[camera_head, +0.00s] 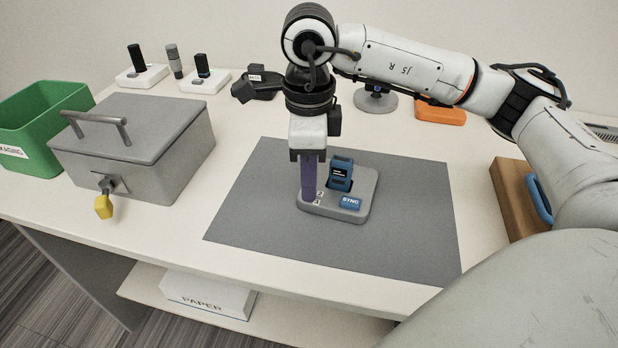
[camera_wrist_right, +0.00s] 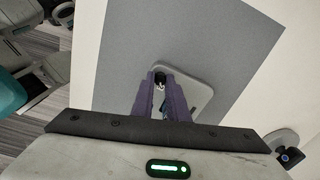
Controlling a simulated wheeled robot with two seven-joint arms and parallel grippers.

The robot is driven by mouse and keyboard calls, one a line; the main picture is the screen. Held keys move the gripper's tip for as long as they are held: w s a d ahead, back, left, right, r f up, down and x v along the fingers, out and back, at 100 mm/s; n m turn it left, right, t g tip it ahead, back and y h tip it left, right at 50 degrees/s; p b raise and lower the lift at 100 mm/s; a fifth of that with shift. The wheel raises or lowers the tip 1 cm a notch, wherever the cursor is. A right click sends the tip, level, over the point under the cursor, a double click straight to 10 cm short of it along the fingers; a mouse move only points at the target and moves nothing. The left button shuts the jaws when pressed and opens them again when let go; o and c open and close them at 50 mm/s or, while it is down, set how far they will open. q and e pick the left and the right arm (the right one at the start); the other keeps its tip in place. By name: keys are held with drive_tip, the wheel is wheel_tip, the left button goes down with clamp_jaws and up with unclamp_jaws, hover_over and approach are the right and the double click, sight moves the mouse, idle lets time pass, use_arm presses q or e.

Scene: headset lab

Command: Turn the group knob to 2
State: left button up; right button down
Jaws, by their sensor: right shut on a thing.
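The grey dock base (camera_head: 360,205) lies on the dark grey mat. A blue and dark device (camera_head: 341,174) stands upright in it, and a blue SYNC button (camera_head: 350,202) is at its front. Small white number labels (camera_head: 319,198) show beside the fingers; the digits are too small to read surely. My right gripper (camera_head: 308,197) points straight down at the base's left side, its purple fingers shut on the group knob. In the right wrist view, the dark knob (camera_wrist_right: 159,80) shows between the fingertips, with a light mark on it. Its setting cannot be read. My left gripper is out of view.
A grey lidded box (camera_head: 150,140) with a yellow-tipped latch and a green bin (camera_head: 40,115) stand at left. Several devices on white stands (camera_head: 205,82) are at the back. A brown box (camera_head: 512,200) stands at right. The grey mat (camera_head: 260,220) is otherwise clear.

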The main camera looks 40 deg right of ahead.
drive_tip(key=c, duration=1.7)
unclamp_jaws()
drive_tip(key=shift+r, duration=0.1)
wheel_tip(320, 180, up, 10)
drive_tip(key=shift+s+r+p, duration=0.1)
drive_tip(key=shift+p, duration=0.5)
